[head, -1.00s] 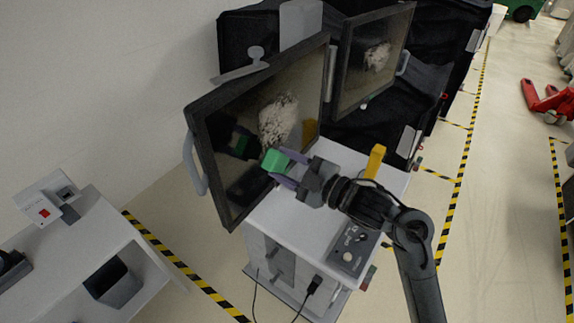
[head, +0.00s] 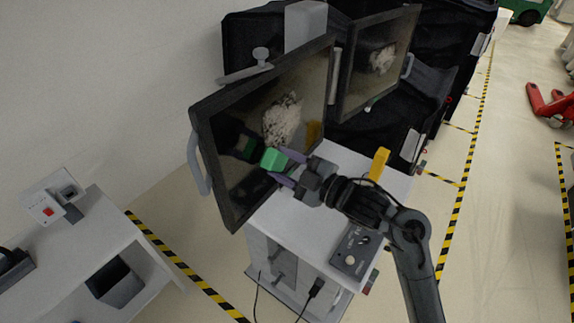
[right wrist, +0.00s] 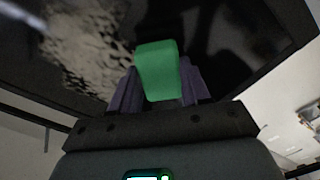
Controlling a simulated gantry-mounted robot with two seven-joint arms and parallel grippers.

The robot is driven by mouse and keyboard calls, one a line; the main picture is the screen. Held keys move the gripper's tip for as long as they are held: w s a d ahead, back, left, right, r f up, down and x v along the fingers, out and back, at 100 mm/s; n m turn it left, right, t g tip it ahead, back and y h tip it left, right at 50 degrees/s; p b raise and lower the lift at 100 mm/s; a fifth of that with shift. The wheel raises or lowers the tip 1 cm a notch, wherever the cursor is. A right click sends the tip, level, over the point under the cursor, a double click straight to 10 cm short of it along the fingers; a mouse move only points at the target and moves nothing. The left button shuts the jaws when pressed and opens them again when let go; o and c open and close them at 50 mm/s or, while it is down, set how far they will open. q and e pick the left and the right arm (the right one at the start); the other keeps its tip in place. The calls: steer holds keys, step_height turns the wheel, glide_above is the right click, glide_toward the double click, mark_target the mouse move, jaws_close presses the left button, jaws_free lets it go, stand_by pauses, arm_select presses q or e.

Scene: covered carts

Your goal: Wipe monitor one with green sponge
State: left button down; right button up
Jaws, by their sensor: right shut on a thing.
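My right gripper (head: 289,168) is shut on the green sponge (head: 273,159) and holds it in front of the nearer monitor (head: 225,178). In the right wrist view the sponge (right wrist: 157,70) sits between the purple fingers of the gripper (right wrist: 158,90), with the dark screen (right wrist: 225,35) behind it. The screen carries a pale speckled smudge (head: 283,119), above the sponge in the head view and at left in the right wrist view (right wrist: 75,50). A reflection of the sponge shows in the glass. I cannot tell whether the sponge touches it. My left gripper is out of view.
A second monitor (head: 378,58) with a similar smudge stands behind. The white cart top (head: 285,212) holds a yellow object (head: 379,163) and a control box (head: 355,250). A white table (head: 75,255) with a dark bin (head: 116,283) stands at left.

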steer(key=shift+w+a, duration=0.25)
steer(key=shift+a, duration=0.1)
